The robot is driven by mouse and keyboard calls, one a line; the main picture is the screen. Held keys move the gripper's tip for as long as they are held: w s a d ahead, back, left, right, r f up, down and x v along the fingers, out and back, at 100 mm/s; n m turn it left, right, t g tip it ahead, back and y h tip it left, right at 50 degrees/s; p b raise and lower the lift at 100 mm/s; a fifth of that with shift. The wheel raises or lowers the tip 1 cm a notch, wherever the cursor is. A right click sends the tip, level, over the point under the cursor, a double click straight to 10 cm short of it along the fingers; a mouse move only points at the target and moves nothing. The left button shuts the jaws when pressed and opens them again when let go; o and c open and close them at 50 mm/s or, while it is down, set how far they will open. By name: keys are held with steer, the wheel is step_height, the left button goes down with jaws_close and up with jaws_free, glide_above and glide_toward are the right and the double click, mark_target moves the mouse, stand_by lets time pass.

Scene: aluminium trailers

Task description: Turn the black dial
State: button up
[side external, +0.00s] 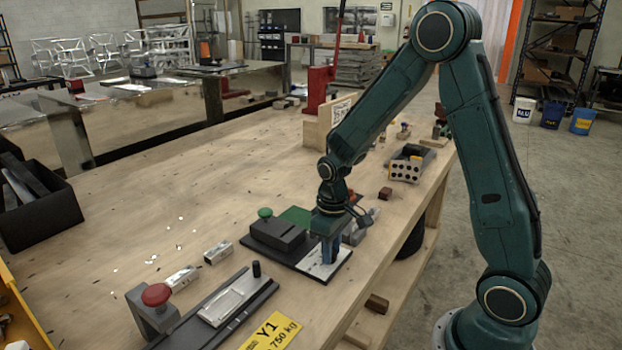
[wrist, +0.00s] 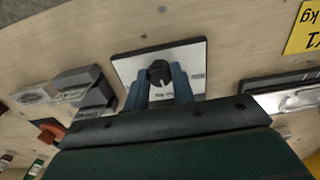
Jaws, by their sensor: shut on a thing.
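The black dial (wrist: 160,72) is a round knob with a light pointer mark, on a white plate (wrist: 126,67) with a dark border. The plate also shows in the side view (side external: 313,266), at the right end of a dark base. My gripper (wrist: 157,84) points down over the plate, with its two blue fingers on either side of the dial, shut on it. In the side view, my gripper (side external: 330,256) stands on the plate and its fingers hide the dial.
A dark block (side external: 278,234) and a green knob (side external: 265,212) sit left of the plate. A red-topped fixture (side external: 156,296), a rail (side external: 228,306) and a yellow label (side external: 270,333) lie nearer the camera. Grey metal parts (side external: 358,228) lie close behind my gripper. The table's left middle is mostly clear.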

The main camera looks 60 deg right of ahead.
steer(key=shift+m, duration=1.2)
steer(key=o, duration=1)
steer(key=shift+r, duration=0.15)
step_height(320, 180, up, 14)
steer(key=shift+f, duration=0.2)
